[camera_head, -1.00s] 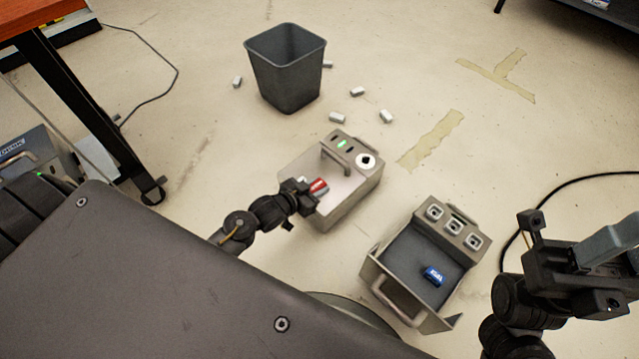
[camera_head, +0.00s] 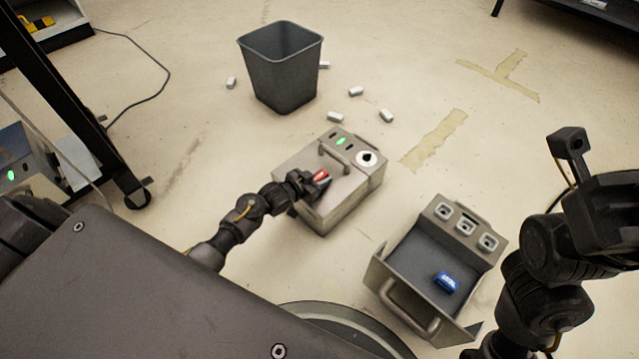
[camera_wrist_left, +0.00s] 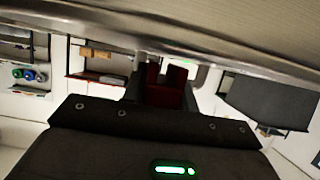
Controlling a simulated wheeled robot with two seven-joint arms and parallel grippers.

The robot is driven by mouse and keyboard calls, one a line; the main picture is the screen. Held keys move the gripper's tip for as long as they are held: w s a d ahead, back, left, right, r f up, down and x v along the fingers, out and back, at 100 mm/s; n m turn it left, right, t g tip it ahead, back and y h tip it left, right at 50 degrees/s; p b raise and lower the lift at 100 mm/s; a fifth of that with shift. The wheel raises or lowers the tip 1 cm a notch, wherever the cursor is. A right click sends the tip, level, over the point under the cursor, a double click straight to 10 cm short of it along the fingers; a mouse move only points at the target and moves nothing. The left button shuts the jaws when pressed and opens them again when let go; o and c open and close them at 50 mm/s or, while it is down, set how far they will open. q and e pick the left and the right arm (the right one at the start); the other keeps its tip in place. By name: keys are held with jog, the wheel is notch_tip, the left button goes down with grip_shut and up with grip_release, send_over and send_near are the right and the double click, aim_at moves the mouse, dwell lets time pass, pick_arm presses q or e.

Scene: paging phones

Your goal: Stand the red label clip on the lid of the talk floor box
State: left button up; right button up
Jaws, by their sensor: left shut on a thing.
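A grey floor box (camera_head: 292,165) with a flat closed lid, a handle, a lit green light and a round white-ringed socket stands at the middle of the head view. No name on it is readable. My left gripper (camera_head: 313,181) is over its lid, shut on the red label clip (camera_head: 321,175), which is partly hidden by the fingers. In the left wrist view the red clip (camera_wrist_left: 166,88) is between the jaws, close to a large pale surface; contact cannot be told. My right gripper (camera_head: 605,205) is at the right edge, away from the box; its fingers are not clear.
An open grey box (camera_head: 404,318) with a blue clip (camera_head: 446,282) inside stands to the right. A dark waste bin (camera_head: 281,70) stands behind, with several small pale blocks (camera_head: 356,91) around it. A desk leg (camera_head: 75,105) is at left. Floor between the boxes is clear.

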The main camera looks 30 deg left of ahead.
pick_arm(q)
jog(key=shift+f, duration=0.4)
jog(key=shift+r, duration=0.15)
jog(key=o, duration=0.5)
jog(key=shift+f, duration=0.2)
jog(key=o, duration=0.4)
jog(key=shift+o, duration=0.2)
